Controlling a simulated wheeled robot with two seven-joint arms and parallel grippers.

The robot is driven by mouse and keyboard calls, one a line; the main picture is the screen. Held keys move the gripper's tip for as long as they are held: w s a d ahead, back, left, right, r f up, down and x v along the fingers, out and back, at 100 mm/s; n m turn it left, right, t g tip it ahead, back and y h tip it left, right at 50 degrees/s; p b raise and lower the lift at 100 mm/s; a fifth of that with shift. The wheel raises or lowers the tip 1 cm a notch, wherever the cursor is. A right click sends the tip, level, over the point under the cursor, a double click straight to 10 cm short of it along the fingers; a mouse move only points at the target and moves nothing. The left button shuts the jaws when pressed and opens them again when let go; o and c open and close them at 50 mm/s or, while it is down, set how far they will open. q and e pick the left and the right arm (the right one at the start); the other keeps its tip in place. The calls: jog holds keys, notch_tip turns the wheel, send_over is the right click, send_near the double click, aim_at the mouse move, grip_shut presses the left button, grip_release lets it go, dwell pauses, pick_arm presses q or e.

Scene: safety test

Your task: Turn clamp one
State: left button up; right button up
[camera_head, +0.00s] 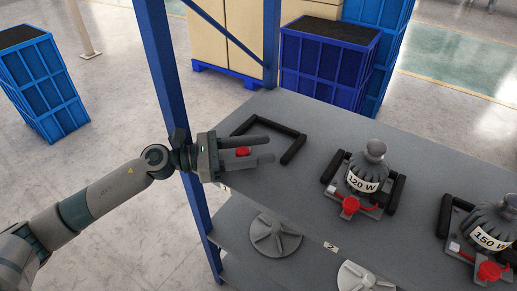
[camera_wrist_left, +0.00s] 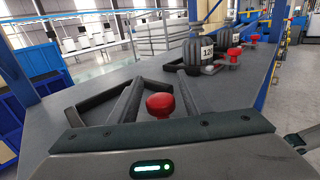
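My left gripper (camera_head: 266,150) reaches in from the left over the left end of the grey table. Its two fingers are apart, one on each side of a red clamp knob (camera_head: 242,152). The knob also shows between the fingers in the left wrist view (camera_wrist_left: 160,104); I cannot tell whether either finger touches it. The clamp's body below the knob is hidden by the gripper. A black frame (camera_head: 293,150) lies on the table around this spot, with no weight in it. My right gripper is not in view.
To the right stand weights marked 120 W (camera_head: 362,177) and 150 W (camera_head: 490,229) in black frames, each with a red clamp (camera_head: 350,204) in front. A blue post (camera_head: 170,85) rises close behind my left arm. Fan-like discs (camera_head: 275,236) lie on the lower shelf.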

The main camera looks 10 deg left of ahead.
pick_arm(q)
jog(key=shift+r, duration=0.75)
notch_tip(320, 180, up, 2)
jog(key=shift+r, duration=0.25)
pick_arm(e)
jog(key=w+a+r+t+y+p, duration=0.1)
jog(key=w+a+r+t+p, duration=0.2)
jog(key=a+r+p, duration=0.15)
pick_arm(q)
jog(key=s+d+r+p, duration=0.3)
jog(key=d+r+p, duration=0.4)
jog(key=d, duration=0.4)
jog(key=shift+s, duration=0.35)
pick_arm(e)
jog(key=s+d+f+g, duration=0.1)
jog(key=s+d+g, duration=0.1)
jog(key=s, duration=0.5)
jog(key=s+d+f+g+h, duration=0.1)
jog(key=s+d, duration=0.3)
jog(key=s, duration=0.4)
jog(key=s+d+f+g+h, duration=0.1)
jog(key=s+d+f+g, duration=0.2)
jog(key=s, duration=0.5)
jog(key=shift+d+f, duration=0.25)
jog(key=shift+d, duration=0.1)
pick_arm(q)
jog(key=shift+d, duration=0.1)
